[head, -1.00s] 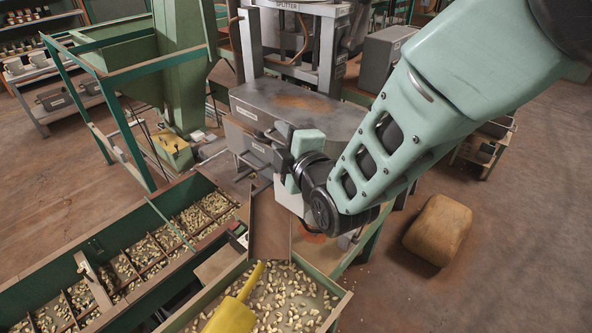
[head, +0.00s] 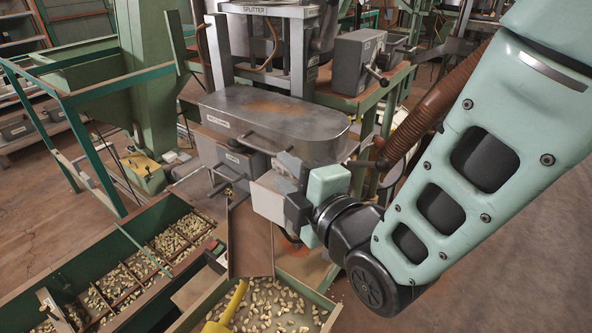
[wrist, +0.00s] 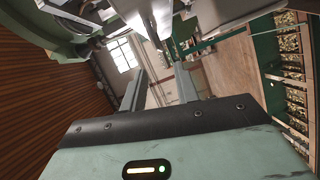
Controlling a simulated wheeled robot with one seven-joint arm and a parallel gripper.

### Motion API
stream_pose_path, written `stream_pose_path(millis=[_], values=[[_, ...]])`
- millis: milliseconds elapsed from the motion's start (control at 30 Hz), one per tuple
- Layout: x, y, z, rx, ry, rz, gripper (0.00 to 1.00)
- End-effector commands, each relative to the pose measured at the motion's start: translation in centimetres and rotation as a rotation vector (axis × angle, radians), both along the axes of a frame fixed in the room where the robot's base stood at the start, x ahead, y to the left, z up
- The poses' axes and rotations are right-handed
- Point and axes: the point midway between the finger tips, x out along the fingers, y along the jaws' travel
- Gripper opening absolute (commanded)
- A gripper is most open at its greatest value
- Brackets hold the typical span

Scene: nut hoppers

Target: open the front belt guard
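The belt guard seems to be the grey, rounded oblong cover (head: 240,107) with a rusty patch on top, in the middle of the head view. It carries a small white label and has a dark bar handle (head: 262,143) on its near side. It looks shut. My gripper (head: 285,172) is just in front of the cover's near right side, below its top. In the wrist view my gripper's two grey fingers (wrist: 160,72) stand apart with nothing visible between them. Whether a finger touches the cover or handle cannot be told.
A labelled grey box (head: 226,160) sits below the cover. A brown chute (head: 250,237) leads down to a nut tray (head: 325,300) holding a yellow scoop (head: 226,310). A green nut bin (head: 90,255) is at left. A grey box with a lever (head: 355,62) stands behind at right.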

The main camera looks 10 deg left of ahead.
Motion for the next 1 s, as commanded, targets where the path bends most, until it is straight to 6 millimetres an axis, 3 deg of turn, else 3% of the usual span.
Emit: stream_pose_path(millis=[367,467,633,767,1000], values=[[-0.1,-0.1,0.0,0.0,0.0,0.0,0.31],[0.2,-0.7,-0.4,0.007,0.089,-0.014,0.31],[0.1,-3.2,-2.5,0.027,0.436,-0.083,0.31],[-1.3,-6.1,-4.1,0.038,0.75,-0.184,0.31],[-6.2,-13.1,-6.2,0.026,1.249,-0.491,0.31]])
